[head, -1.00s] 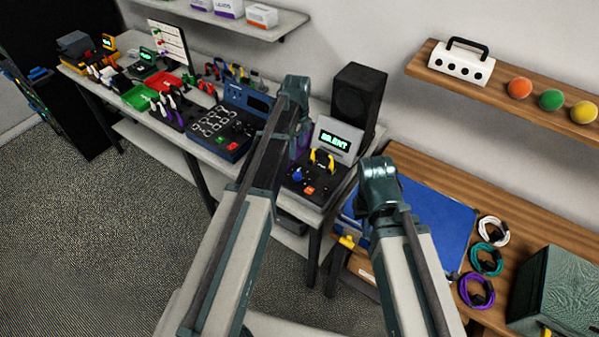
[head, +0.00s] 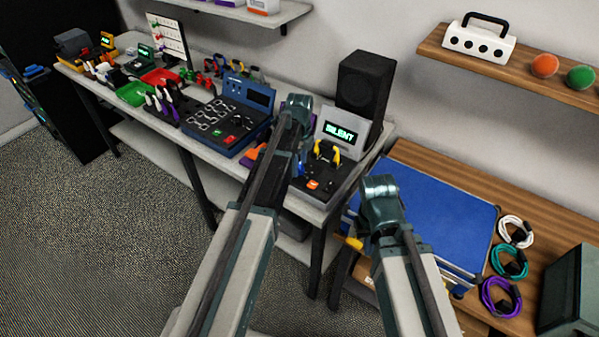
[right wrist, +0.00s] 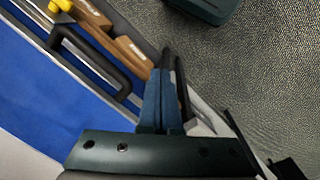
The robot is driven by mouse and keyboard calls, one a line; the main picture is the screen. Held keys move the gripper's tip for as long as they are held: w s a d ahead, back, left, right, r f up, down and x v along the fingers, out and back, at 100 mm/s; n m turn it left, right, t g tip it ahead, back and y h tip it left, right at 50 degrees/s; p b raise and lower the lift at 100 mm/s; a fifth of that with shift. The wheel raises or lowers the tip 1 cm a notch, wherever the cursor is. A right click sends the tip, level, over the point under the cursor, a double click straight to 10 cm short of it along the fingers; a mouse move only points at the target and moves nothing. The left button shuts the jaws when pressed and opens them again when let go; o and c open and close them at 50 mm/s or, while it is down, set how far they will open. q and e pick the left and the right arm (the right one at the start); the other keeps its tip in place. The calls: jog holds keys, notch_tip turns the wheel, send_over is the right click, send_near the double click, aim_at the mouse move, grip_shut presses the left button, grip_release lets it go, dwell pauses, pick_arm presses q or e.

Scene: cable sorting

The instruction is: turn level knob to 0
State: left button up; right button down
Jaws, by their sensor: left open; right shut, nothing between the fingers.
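The black console (head: 327,178) with the lit "SILENT" display (head: 340,133) stands at the right end of the white table. A blue knob (head: 301,169) shows on its left part, partly covered by my left arm. An orange button (head: 313,184) lies below it, and a yellow part (head: 327,150) stands on top. I cannot read the knob's setting. My left gripper (head: 299,152) is open beside the console's left side, its fingers mostly hidden by the arm.
A blue panel box (head: 228,123) stands left of the console, and a black speaker (head: 364,82) behind it. A wooden shelf (head: 500,66) hangs above.

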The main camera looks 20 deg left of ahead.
pick_arm(q)
jog(key=shift+f, duration=0.45)
pick_arm(e)
jog(key=shift+f, duration=0.4)
pick_arm(q)
jog(key=shift+r, duration=0.1)
grip_shut()
